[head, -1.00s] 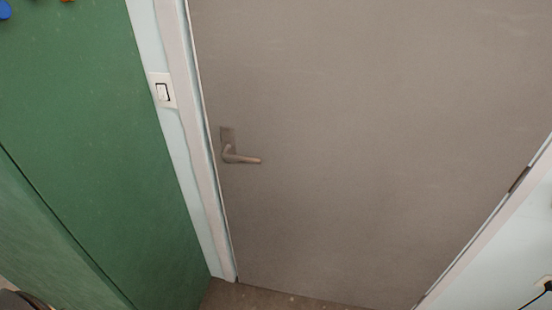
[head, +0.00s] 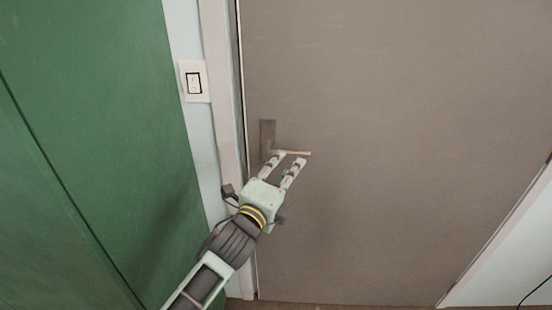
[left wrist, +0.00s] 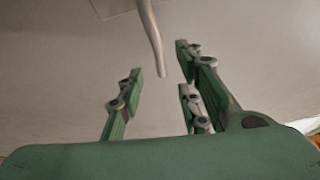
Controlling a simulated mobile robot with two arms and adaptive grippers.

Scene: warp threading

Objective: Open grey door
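The grey door (head: 400,130) stands shut in its white frame in the head view. Its lever handle (head: 296,152) is on the door's left side and points right from a dark plate (head: 267,138). My left gripper (head: 289,160) is open, with its fingertips just at the lever in the head view. In the left wrist view the lever (left wrist: 151,38) hangs down into the gap between the open fingers (left wrist: 158,65). I cannot tell whether a finger touches it. My right gripper is not in view.
A green cabinet or panel (head: 110,140) stands to the left, close to my left arm. A light switch (head: 194,82) is on the wall between it and the door frame (head: 222,90). A black cable (head: 535,290) shows at the lower right.

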